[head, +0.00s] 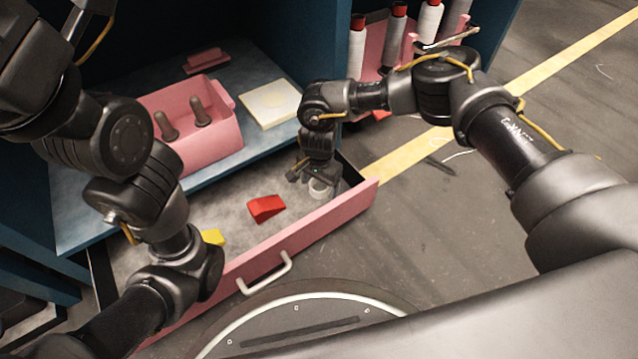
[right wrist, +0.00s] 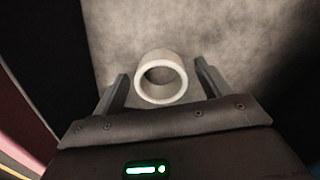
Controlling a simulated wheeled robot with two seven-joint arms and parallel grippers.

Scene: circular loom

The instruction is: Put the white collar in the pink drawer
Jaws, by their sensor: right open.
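The pink drawer (head: 325,215) is pulled out, with a white handle on its front and a grey floor inside. The white collar (head: 318,189) is a short ring at the right end of the drawer, partly hidden by my right gripper. In the right wrist view the collar (right wrist: 161,78) lies between the two fingers over the grey floor. My right gripper (head: 309,181) is open, pointing down into the drawer; I see no finger clearly pressing on the collar. My left arm comes in at the left of the head view, but its fingers do not show.
A red wedge (head: 266,208) and a yellow piece (head: 213,237) lie in the drawer. A pink bin with brown pegs (head: 226,146) and a cream block (head: 270,104) stand on the blue shelf above. A spool rack (head: 374,45) is at the back right.

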